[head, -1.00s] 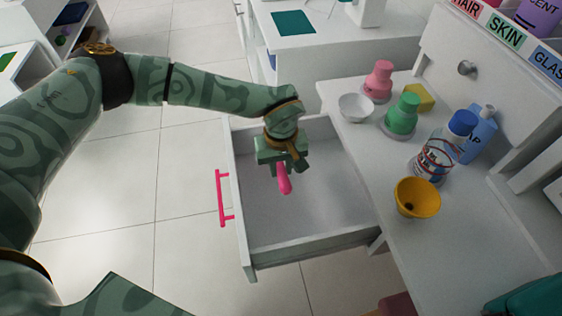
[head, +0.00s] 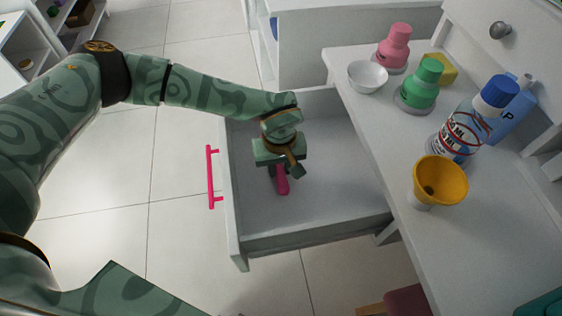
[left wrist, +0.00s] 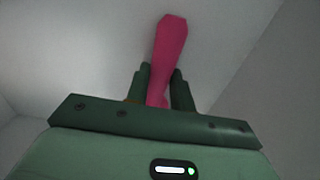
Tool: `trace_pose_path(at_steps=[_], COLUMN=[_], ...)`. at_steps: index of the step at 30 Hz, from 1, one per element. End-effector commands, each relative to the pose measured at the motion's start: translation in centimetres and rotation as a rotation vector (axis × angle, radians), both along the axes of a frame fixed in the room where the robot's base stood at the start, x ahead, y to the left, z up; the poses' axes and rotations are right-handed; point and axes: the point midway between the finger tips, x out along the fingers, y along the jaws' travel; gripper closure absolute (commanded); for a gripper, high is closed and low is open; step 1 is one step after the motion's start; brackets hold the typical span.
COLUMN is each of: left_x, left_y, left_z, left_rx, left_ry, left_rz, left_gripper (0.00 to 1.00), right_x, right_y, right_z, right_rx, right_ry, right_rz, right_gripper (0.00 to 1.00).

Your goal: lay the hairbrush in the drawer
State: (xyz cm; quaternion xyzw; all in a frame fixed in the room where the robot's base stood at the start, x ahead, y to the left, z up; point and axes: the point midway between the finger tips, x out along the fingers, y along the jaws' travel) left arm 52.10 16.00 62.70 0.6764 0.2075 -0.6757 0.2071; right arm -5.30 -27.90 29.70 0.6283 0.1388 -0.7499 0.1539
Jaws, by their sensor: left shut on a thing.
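The pink hairbrush (head: 282,184) is in my left gripper (head: 280,172), with its pink handle sticking out past the fingers. In the left wrist view the pink handle (left wrist: 169,45) stands between the two dark fingers (left wrist: 160,88), which are shut on it. The brush head is hidden by the gripper. The open white drawer (head: 315,238) with a pink pull handle (head: 211,178) lies around and below the gripper. The gripper is down inside the drawer's outline; whether the brush touches the floor of the drawer I cannot tell. My right gripper is not in view.
The white top at the right holds a white bowl (head: 368,76), a pink bottle (head: 395,47), a green bottle (head: 422,84), a yellow sponge (head: 441,68), a blue-capped bottle (head: 462,130) and a yellow funnel (head: 440,181). The drawer floor to the gripper's right looks bare.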

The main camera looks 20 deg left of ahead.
Motion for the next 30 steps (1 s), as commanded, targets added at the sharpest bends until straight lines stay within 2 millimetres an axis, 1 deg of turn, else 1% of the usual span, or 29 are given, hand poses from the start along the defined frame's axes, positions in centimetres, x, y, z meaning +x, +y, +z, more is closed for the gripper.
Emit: trace_pose_path(at_steps=[9,10,11,12,13,18,19,20,30], left_x=[0.01,0.01,0.01,0.01,0.01,0.00,-0.01,-0.01,-0.01], left_y=[0.00,0.00,0.00,0.00,0.00,0.00,0.00,0.01,-0.01], left_z=[-0.13,-0.13,-0.13,-0.13,-0.13,-0.15,-0.16,-0.17,-0.17], left_rx=[0.000,0.000,0.000,0.000,-0.001,0.000,0.000,0.000,0.000], left_ry=[-0.001,-0.001,-0.001,-0.001,-0.001,0.000,0.000,0.000,0.000], left_rz=[0.000,0.000,0.000,0.000,0.000,0.000,0.000,0.000,0.000], left_gripper=[1.00,0.74,0.65,0.54,0.51,0.51,0.48,0.40,0.40], right_x=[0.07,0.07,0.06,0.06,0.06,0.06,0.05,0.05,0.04], right_y=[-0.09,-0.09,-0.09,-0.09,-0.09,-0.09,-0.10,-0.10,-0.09], right_z=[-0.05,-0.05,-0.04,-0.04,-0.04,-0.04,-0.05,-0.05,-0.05], right_rx=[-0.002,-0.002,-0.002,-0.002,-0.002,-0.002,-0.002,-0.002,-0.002], right_ry=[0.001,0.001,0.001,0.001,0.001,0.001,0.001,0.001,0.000], right_rz=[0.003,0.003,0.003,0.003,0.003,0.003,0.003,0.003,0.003], right_gripper=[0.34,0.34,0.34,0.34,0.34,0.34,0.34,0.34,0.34])
